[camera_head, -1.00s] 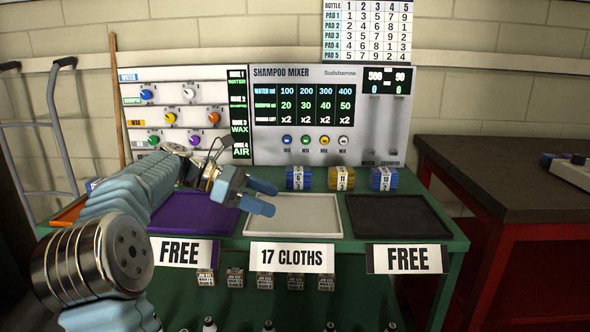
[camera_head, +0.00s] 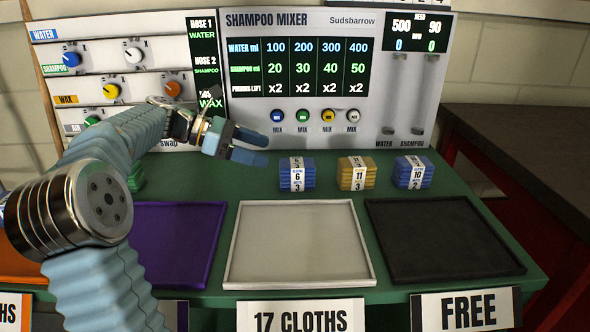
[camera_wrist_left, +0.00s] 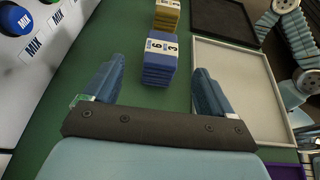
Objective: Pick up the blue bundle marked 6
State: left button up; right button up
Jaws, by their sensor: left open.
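The blue bundle marked 6 (camera_head: 297,175) stands on the green table behind the white tray, with a white label band around it. It also shows in the left wrist view (camera_wrist_left: 158,66), ahead of and between the finger lines. My left gripper (camera_head: 257,147) is open and empty, to the left of the bundle and apart from it in the head view. Both its fingers (camera_wrist_left: 160,68) show in the left wrist view, spread apart with nothing held. My right gripper does not show.
A yellow bundle marked 11 (camera_head: 357,173) and a blue bundle marked 10 (camera_head: 413,172) stand to the right. The white tray (camera_head: 230,250), purple tray (camera_head: 180,240) and black tray (camera_head: 440,240) look empty. The shampoo mixer panel (camera_head: 240,110) rises behind.

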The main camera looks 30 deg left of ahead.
aim_at(292, 163)
pick_arm(q)
jog(key=x, duration=0.5)
jog(key=shift+w+d+f, duration=0.1)
jog(key=shift+d+f, duration=0.05)
jog(key=shift+d, duration=0.1)
jog(key=x, duration=0.5)
jog(key=shift+d+f, duration=0.1)
jog(key=shift+f, duration=0.2)
jog(key=shift+c, duration=0.3)
jog(key=shift+r, duration=0.1)
jog(key=c, duration=1.1)
